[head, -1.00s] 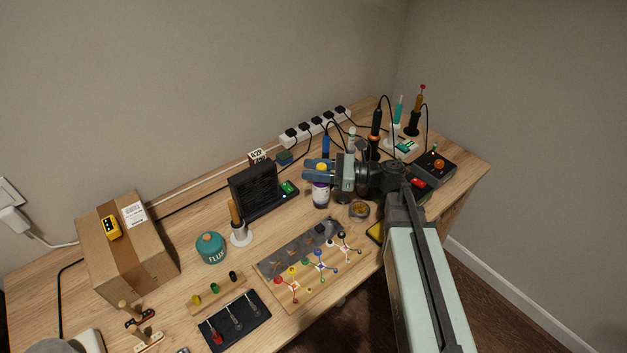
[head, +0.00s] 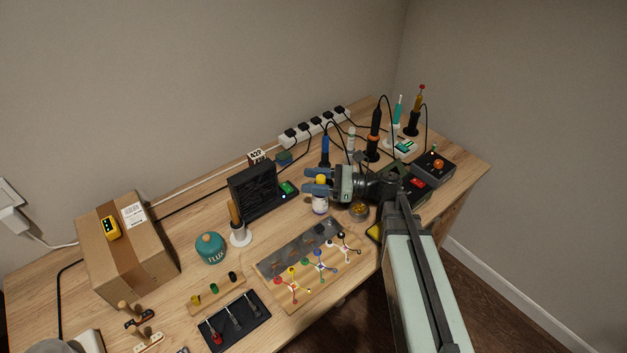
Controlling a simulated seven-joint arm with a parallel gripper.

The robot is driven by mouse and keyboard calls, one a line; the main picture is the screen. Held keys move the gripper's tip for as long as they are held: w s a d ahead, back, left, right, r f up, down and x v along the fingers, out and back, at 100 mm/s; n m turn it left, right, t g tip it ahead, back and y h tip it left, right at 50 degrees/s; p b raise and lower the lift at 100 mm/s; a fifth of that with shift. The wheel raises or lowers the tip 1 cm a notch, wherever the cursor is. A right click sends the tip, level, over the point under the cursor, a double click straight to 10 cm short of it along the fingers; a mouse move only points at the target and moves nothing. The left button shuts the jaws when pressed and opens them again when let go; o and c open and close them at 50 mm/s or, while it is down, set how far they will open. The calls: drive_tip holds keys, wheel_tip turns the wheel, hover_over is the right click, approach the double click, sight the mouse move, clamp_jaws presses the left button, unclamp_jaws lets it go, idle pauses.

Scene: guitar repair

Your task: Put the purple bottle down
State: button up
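The purple bottle (head: 320,204) has a yellow cap and a pale label. It is upright at the middle of the workbench, just left of a small round dish. My gripper (head: 318,181) reaches in from the right, with one blue-grey finger on the far side of the bottle's top and one on the near side. It is shut on the bottle just around the cap. The near finger hides part of the bottle's upper body. The bottle's base is at or very close to the bench top; I cannot tell whether it touches.
The round dish (head: 359,211) is close to the right of the bottle. A black fume extractor (head: 253,190) stands to the left. A parts board (head: 310,265) lies in front. Soldering tools in stands (head: 374,135) are behind. Bare bench (head: 290,222) shows left of the bottle.

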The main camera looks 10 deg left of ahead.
drive_tip(key=shift+o, duration=0.5)
drive_tip(key=shift+d, duration=0.1)
drive_tip(key=d, duration=1.1)
drive_tip(key=shift+d, duration=0.35)
